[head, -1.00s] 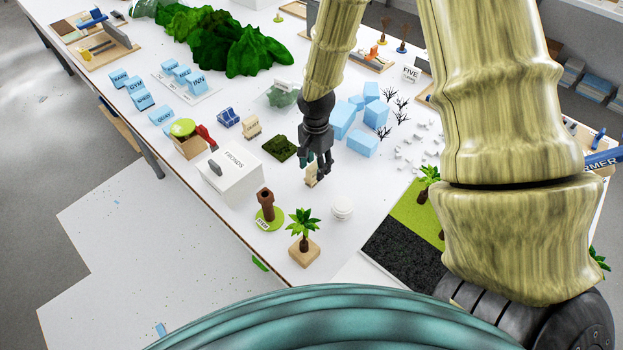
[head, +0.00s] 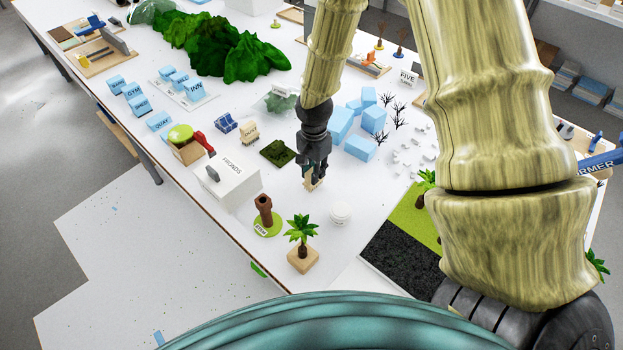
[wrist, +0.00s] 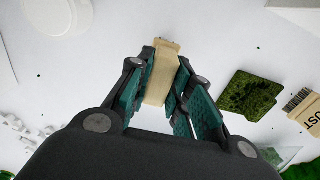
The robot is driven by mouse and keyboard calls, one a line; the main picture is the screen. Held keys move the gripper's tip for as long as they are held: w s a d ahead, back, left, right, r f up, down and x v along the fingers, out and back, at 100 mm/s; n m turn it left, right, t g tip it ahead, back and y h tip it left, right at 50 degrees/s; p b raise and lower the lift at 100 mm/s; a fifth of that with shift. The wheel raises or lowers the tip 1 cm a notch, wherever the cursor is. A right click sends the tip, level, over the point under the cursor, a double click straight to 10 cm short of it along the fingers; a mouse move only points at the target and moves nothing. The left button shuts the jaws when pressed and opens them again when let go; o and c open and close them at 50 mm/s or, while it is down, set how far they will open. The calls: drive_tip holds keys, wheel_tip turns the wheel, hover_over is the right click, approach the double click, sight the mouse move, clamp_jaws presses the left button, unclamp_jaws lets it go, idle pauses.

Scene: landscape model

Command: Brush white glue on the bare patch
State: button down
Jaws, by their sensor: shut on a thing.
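My gripper (head: 313,176) is low over the white table, shut on a pale wooden piece (head: 314,185). In the wrist view the piece (wrist: 161,75) sits between the teal finger pads, with its wider end pointing away; whether it has bristles is hidden. A round white tub (head: 340,213) stands in front of my gripper and a little right. It seems to be the round white thing (wrist: 58,14) in the wrist view. A board with a green strip (head: 404,208) and a black textured area (head: 400,245) lies at the right. I cannot tell which part is the bare patch.
A dark green moss square (head: 278,152) and a white FRONDS box (head: 232,186) lie left of my gripper. A brown stem on a green base (head: 265,212) and a small palm (head: 302,240) stand near the front edge. Blue blocks (head: 361,146) and bare trees stand behind, right.

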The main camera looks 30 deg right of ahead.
drive_tip(key=shift+w+r+p, duration=0.2)
drive_tip(key=shift+r+p, duration=1.9)
drive_tip(key=shift+r, duration=0.7)
